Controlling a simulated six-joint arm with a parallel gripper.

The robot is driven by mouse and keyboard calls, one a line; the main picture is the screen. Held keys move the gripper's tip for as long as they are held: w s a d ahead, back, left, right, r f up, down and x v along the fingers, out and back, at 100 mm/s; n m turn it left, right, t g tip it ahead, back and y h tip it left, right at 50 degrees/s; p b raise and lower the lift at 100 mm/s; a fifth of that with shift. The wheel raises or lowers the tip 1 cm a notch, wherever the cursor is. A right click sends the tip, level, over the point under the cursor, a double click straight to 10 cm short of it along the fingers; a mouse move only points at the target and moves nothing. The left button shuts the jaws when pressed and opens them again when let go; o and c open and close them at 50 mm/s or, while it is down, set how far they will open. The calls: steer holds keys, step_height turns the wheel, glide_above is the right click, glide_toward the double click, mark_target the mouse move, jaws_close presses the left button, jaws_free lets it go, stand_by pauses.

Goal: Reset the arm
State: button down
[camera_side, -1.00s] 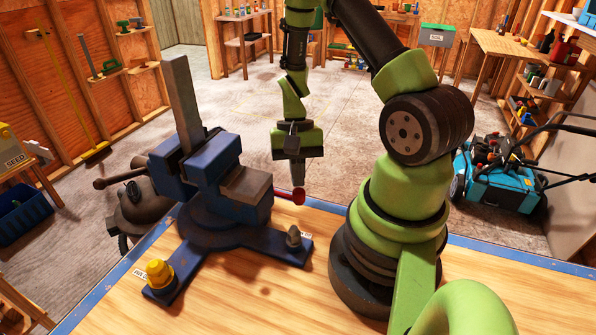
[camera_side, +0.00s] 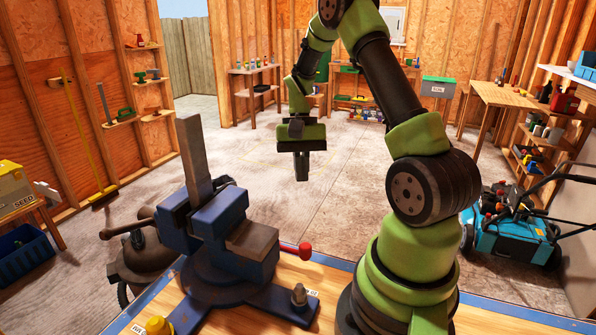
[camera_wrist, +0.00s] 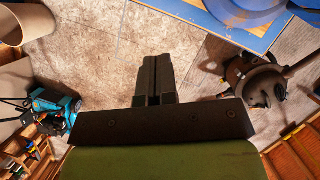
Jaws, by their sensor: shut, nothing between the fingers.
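My gripper (camera_side: 302,167) hangs fingers-down in the side view, beyond the workbench edge and above the concrete floor. Its two dark fingers are together with nothing between them. In the wrist view the shut fingers (camera_wrist: 156,82) show at the middle, with floor behind them. The blue bench vise (camera_side: 225,235) stands on the bench to the left of and nearer than my gripper, with an upright grey metal bar (camera_side: 195,158) in its jaws. My gripper is apart from the vise and touches nothing.
The wooden workbench (camera_side: 303,279) has a blue edge. A yellow-capped item (camera_side: 158,326) sits at the vise's foot. A teal mower (camera_side: 512,236) stands right, a dark shop vacuum (camera_side: 143,262) left. Open floor lies beyond the bench.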

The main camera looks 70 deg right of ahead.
steer(key=a+r+n+t+h, duration=0.2)
steer(key=a+r+n+t, duration=0.2)
steer(key=a+r, duration=0.8)
steer(key=s+a+r+n+t, duration=0.4)
steer(key=s+a+r+t, duration=0.1)
steer(key=s+a, duration=0.3)
steer(key=shift+y, duration=0.3)
steer(key=shift+r, duration=0.1)
stand_by(0.9)
